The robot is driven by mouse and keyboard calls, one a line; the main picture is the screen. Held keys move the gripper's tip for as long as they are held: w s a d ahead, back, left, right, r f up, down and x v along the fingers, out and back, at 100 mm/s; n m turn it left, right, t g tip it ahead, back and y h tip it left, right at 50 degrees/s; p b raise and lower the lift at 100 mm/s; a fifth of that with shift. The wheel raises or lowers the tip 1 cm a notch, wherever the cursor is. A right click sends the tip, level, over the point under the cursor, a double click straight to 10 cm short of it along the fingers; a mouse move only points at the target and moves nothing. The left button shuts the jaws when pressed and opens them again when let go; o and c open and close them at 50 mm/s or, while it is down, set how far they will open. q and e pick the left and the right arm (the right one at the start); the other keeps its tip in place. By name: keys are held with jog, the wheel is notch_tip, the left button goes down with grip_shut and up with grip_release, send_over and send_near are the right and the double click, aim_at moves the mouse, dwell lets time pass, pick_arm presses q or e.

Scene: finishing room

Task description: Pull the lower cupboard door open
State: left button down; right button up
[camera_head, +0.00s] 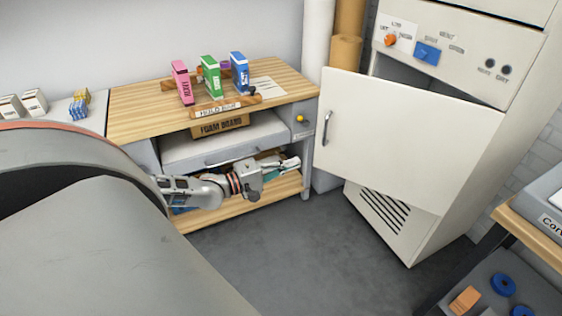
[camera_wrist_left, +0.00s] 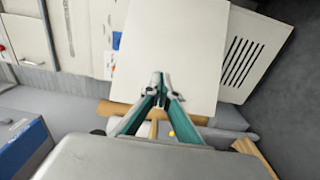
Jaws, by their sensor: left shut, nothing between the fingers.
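The lower cupboard door (camera_head: 400,150) is a plain white panel on the tall white cabinet. It stands ajar, swung out on its left side, with the dark interior showing above its top edge. Its upright grey bar handle (camera_head: 327,128) is near the left edge. My left gripper (camera_head: 296,162) is shut and empty, lower left of the handle and apart from it in the head view. In the left wrist view, the closed fingertips (camera_wrist_left: 159,82) point towards the white door panel (camera_wrist_left: 172,45); I cannot make out the handle there. My right gripper is not in view.
A wooden workbench (camera_head: 135,97) with pink, green and blue boxes stands behind my left arm, and the gripper is in front of its lower shelf. Brown and white rolls (camera_head: 345,50) stand beside the cabinet. Another table (camera_head: 540,238) is at the right. The grey floor (camera_head: 300,250) is clear.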

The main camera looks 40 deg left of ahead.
pick_arm(q)
jog(key=d, duration=0.2)
jog(key=s+d+p, duration=0.1)
jog(key=shift+d, duration=0.4)
dwell(0.9)
dwell(0.8)
